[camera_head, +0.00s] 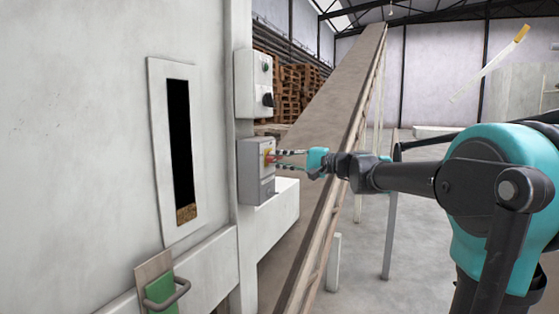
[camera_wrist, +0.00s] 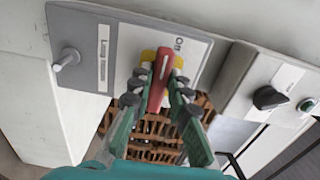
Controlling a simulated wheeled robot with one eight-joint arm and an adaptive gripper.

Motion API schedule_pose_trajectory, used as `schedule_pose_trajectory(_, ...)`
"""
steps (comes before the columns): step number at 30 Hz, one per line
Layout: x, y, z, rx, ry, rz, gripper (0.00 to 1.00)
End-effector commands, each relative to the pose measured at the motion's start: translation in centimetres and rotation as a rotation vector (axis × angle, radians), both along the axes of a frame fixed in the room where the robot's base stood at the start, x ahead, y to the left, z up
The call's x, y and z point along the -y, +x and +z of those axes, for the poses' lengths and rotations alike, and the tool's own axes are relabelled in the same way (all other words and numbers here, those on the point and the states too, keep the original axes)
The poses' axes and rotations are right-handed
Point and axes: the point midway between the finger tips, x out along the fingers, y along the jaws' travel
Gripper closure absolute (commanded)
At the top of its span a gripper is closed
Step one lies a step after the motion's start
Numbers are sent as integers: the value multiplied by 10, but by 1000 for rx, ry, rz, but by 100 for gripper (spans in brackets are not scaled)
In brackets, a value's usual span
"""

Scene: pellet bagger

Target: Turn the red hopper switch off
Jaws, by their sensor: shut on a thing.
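The red switch handle (camera_wrist: 159,82) sits on a yellow plate on a grey switch box (camera_wrist: 120,40) in the wrist view. My gripper (camera_wrist: 158,92) is shut on the red handle, with one finger on each side of it. The word by the handle is partly readable. In the head view the grey switch box (camera_head: 252,159) is mounted on the side of the white machine, and my gripper (camera_head: 277,160) reaches it from the right. The handle is largely hidden by the fingers there.
A second control box (camera_head: 254,84) with a black knob (camera_wrist: 269,97) and a green button sits above the switch box. A sloping conveyor (camera_head: 340,110) rises behind my arm. Stacked pallets (camera_head: 298,90) stand at the back. A green-plated handle (camera_head: 166,292) is at lower left.

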Motion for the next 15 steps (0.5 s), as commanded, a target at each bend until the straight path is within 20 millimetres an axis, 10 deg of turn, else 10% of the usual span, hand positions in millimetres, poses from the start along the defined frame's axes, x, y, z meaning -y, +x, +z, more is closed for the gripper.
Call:
schedule_pose_trajectory(5, -1, 0, 1, 0, 1, 0, 100)
schedule_pose_trajectory(6, -1, 0, 1, 0, 1, 0, 79)
schedule_pose_trajectory(9, -1, 0, 0, 0, 0, 0, 67)
schedule_pose_trajectory(15, 0, 0, 0, -1, 0, 0, 62)
